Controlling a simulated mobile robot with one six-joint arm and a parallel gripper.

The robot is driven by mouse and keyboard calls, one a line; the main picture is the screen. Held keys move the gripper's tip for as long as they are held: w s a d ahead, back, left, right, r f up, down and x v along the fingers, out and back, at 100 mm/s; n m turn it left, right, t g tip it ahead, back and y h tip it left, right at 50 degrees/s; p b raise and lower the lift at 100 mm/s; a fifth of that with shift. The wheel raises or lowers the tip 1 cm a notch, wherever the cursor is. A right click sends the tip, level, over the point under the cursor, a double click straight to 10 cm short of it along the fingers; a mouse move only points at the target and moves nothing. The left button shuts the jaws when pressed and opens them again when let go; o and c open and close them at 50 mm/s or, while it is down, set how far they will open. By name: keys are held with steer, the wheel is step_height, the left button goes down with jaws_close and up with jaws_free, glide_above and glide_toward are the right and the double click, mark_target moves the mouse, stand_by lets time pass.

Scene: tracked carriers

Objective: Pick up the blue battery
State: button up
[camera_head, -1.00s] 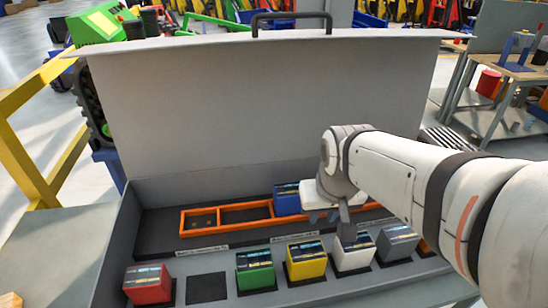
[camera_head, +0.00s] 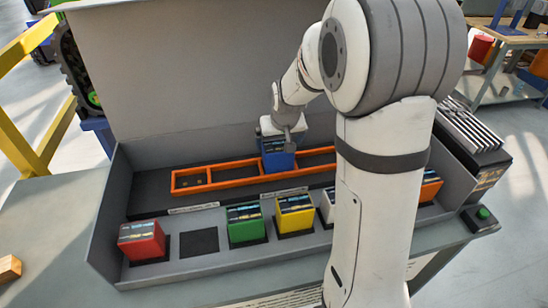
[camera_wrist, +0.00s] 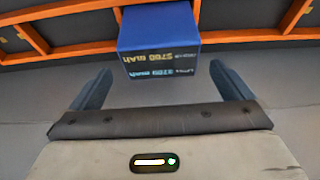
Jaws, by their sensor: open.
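The blue battery (camera_head: 277,157) stands in a compartment of the long orange frame (camera_head: 190,188) at the back of the grey case. My gripper (camera_head: 283,140) is at the battery, just above and in front of its top, and hides part of it in the head view. I cannot tell exactly how far the fingertips are from the battery.
In the front row stand a red battery (camera_head: 141,240), a green battery (camera_head: 246,223), a yellow battery (camera_head: 295,212), a partly hidden white one (camera_head: 327,205) and an orange one (camera_head: 430,186). One dark square slot (camera_head: 199,241) is empty. The case's tall lid (camera_head: 200,70) stands behind.

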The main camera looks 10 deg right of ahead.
mark_target(278, 146)
steer(key=x, duration=0.4)
steer(key=shift+f, duration=0.1)
steer(key=c, duration=1.5)
